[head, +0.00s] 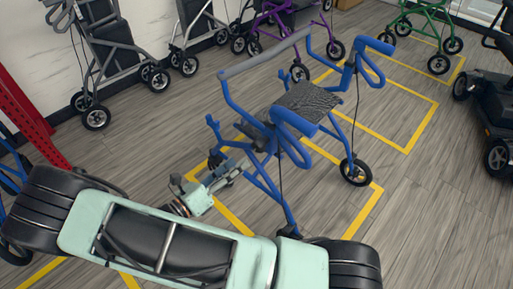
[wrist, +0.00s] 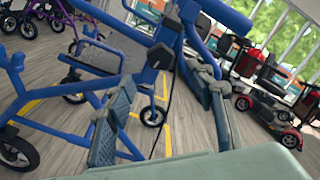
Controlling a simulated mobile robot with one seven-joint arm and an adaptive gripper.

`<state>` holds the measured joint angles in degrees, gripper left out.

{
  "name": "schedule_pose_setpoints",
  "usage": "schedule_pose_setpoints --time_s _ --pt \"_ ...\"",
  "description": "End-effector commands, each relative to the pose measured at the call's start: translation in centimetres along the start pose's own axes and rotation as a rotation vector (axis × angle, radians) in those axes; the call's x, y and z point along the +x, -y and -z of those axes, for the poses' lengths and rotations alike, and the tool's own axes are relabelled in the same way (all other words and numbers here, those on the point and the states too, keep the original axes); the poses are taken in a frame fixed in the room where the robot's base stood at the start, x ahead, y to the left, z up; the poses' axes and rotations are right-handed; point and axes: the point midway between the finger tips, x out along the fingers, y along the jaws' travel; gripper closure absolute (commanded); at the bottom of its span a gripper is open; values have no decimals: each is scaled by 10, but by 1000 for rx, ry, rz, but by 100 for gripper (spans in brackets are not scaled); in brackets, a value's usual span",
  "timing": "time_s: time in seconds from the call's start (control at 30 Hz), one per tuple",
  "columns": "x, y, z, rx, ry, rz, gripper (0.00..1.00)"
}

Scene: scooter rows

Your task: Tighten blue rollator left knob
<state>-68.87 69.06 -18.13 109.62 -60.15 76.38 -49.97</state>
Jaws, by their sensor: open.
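The blue rollator (head: 292,120) stands upright in the middle of the head view, with a dark woven seat (head: 308,98). Its blue frame (wrist: 62,125) fills much of the wrist view. A dark knob-like part (wrist: 160,55) sits on a blue tube, just beyond the fingertips in the wrist view; I cannot tell for sure that it is the left knob. My gripper (head: 238,164) reaches to the near left side of the rollator. In the wrist view my gripper (wrist: 160,77) has its fingers spread apart, with nothing held between them. Contact with the frame cannot be told.
Yellow floor lines (head: 362,213) mark bays around the rollator. Grey and purple rollators (head: 108,55) stand along the wall, and a green one (head: 425,30) at the back right. A dark scooter (head: 495,110) is at the right. A red post (head: 30,120) stands at the left.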

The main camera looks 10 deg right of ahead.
Motion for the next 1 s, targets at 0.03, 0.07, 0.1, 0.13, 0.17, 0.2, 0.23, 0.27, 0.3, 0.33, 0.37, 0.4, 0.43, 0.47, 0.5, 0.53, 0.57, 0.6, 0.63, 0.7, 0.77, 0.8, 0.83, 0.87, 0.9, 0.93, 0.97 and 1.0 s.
schedule_pose_setpoints --time_s 0.03,0.07,0.1,0.13,0.17,0.2,0.23,0.27,0.3,0.33,0.37,0.4,0.43,0.47,0.5,0.53,0.57,0.6,0.63,0.7,0.77,0.8,0.83,0.87,0.9,0.93,0.97,1.0 --pt "6 0 0 0 0 3 51" --pt "10 0 0 0 -1 3 51" --pt "16 0 0 0 -1 4 51" --pt "22 1 1 -1 -1 5 51" --pt "27 1 1 -1 -2 5 51" --pt "35 0 1 0 -2 5 51" --pt "41 0 1 0 -1 5 51" --pt "47 0 2 0 -3 5 51" --pt "55 1 2 0 -2 6 51" --pt "61 0 2 1 -2 5 51" --pt "66 0 2 1 -3 4 51" --pt "73 0 1 1 -2 4 51" --pt "78 0 1 1 -3 4 51" --pt "82 1 2 1 -3 4 51" --pt "88 1 1 1 -3 4 51" --pt "91 0 1 1 -2 4 51" --pt "94 0 1 1 -3 3 51" --pt "97 0 1 1 -3 2 51" --pt "99 1 1 2 -3 2 51" --pt "102 1 0 2 -3 2 51" --pt "104 1 0 2 -2 2 51" --pt "104 1 0 2 -2 1 51" --pt "104 1 0 2 -2 1 51" --pt "104 1 0 2 -2 1 51" --pt "104 1 0 2 -2 1 51" --pt "104 1 0 2 -2 1 51" --pt "104 1 0 2 -3 1 51" --pt "104 1 0 2 -3 1 52"
